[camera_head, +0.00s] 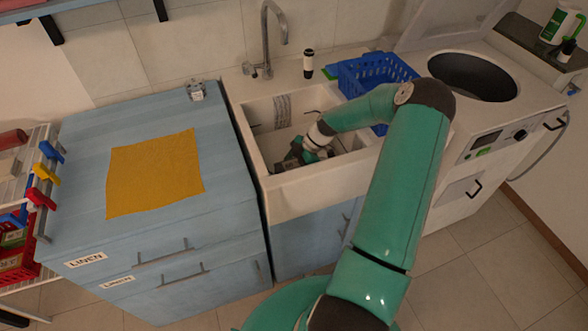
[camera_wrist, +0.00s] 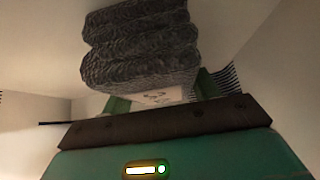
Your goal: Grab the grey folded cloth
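The grey folded cloth (camera_wrist: 140,45) fills the upper middle of the wrist view as a thick, dark, ribbed stack of folds. My gripper (camera_wrist: 162,97) is just below it in that view, with its green fingers spread apart, one near each lower side of the cloth. A pale surface with faint marks shows between the fingers. The cloth hides part of the fingertips, and I cannot tell whether they touch it. In the head view my gripper (camera_head: 290,158) is down inside the white sink (camera_head: 253,150); the cloth cannot be made out clearly there.
The sink walls are close around my gripper. A tap (camera_head: 265,45) and a dark bottle (camera_head: 308,64) stand behind. A blue basket (camera_head: 362,78) is beside the sink. A yellow cloth (camera_head: 155,172) lies on the blue cabinet (camera_head: 225,180) at left. A washer (camera_head: 480,155) stands right.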

